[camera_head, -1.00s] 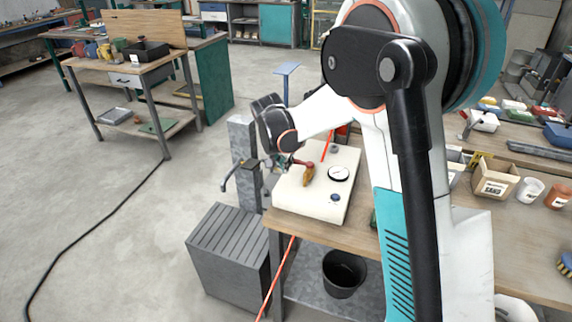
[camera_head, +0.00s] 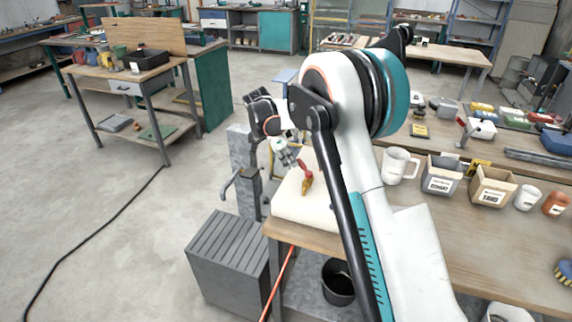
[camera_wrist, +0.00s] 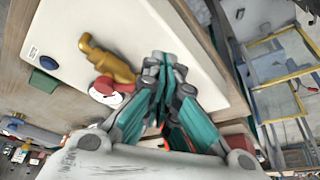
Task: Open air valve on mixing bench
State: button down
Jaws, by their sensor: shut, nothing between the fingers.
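The air valve has a brass body (camera_head: 306,186) and a red handle (camera_head: 304,167), and sits on the white panel box (camera_head: 290,205) at the bench's left end. In the wrist view the brass body (camera_wrist: 107,60) lies left of my fingertips, with the red handle (camera_wrist: 104,86) below it. My gripper (camera_head: 291,151) is at the valve's upper left in the head view. In the wrist view my gripper (camera_wrist: 165,62) is shut and empty, its tips over the white panel (camera_wrist: 155,25). Whether it touches the valve I cannot tell. My arm hides the box's right part.
A dark blue button (camera_wrist: 43,79) is on the panel. A grey ribbed box (camera_head: 228,260) stands on the floor left of the bench. A white mug (camera_head: 397,165) and labelled boxes (camera_head: 492,186) stand on the bench to the right. The floor at left is mostly clear.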

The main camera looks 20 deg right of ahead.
aim_at(301, 159)
jog(key=shift+w+d+m+g, duration=0.4)
jog(key=shift+d+m, duration=0.15)
jog(key=shift+m, duration=0.45)
jog(key=shift+w+d+p, duration=0.2)
jog(key=shift+w+d, duration=0.05)
jog(key=shift+d, duration=0.4)
jog(key=shift+w+d+p, duration=0.15)
jog(key=shift+w+d, duration=0.05)
jog(key=shift+d, duration=1.15)
